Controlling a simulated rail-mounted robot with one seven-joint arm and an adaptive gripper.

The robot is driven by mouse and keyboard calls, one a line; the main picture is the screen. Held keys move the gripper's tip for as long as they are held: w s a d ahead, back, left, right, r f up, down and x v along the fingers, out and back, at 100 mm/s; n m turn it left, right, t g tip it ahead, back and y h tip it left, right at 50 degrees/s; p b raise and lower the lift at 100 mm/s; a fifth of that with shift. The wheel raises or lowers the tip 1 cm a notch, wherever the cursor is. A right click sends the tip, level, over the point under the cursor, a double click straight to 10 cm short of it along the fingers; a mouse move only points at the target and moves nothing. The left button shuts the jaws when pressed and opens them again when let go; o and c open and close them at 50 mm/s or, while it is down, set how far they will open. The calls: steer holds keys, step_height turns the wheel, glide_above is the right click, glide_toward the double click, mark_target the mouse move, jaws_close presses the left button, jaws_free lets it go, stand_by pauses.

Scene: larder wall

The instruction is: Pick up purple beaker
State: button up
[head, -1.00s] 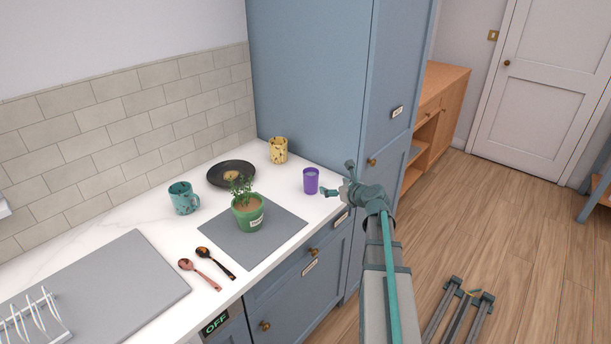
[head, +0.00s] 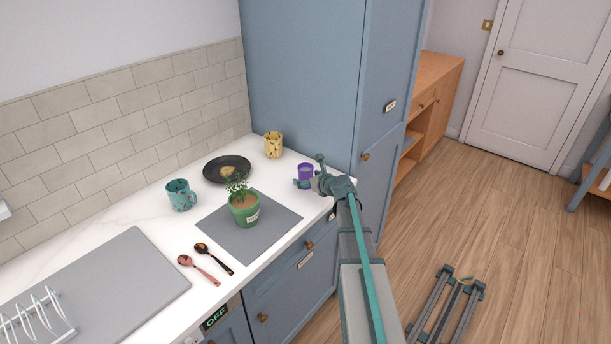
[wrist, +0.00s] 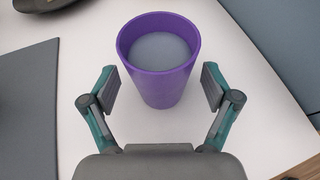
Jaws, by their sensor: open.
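The purple beaker (head: 306,171) stands upright on the white counter, near its right end by the tall blue cabinet. In the wrist view the beaker (wrist: 159,75) shows a greyish inside and stands just ahead of and partly between the fingers. My gripper (wrist: 159,88) is open, one finger on each side of the beaker's lower part, with gaps visible on both sides. In the head view my gripper (head: 308,183) reaches in from the right, low beside the beaker and hiding part of its base.
A green potted plant (head: 244,209) stands on a grey mat (head: 275,222) to the left. A yellow patterned cup (head: 273,145), a dark plate (head: 216,172) and a teal mug (head: 180,196) stand behind. The tall blue cabinet (head: 300,75) bounds the right side.

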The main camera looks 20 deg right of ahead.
steer(key=shift+w+a+f, duration=0.1)
steer(key=shift+w+f, duration=0.15)
steer(key=shift+w, duration=0.45)
steer(key=shift+s, duration=0.1)
steer(key=c, duration=1.4)
steer(key=shift+r, duration=0.2)
